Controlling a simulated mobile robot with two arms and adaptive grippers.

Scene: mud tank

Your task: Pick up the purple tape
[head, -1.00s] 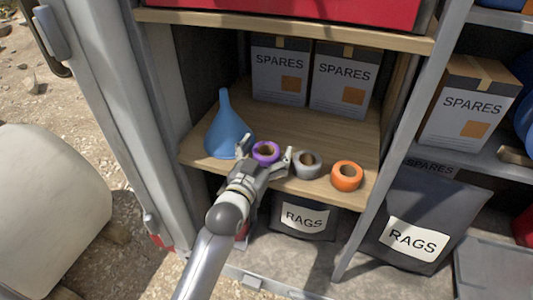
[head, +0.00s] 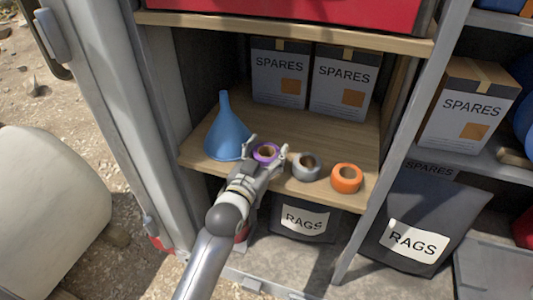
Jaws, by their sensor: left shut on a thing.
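The purple tape (head: 265,152) is a small roll near the front of the wooden shelf (head: 330,137). My left gripper (head: 267,151) reaches in from the front, with one finger on each side of the roll. It is shut on the tape, which looks to be still at shelf height. The gripper's palm and wrist hide the near side of the roll. My right gripper is not in view.
A blue funnel (head: 226,130) stands close on the left. A grey tape roll (head: 306,167) is close on the right, with an orange roll (head: 346,178) beyond it. Spares boxes (head: 279,75) stand at the back. The upper shelf edge (head: 290,32) is above.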

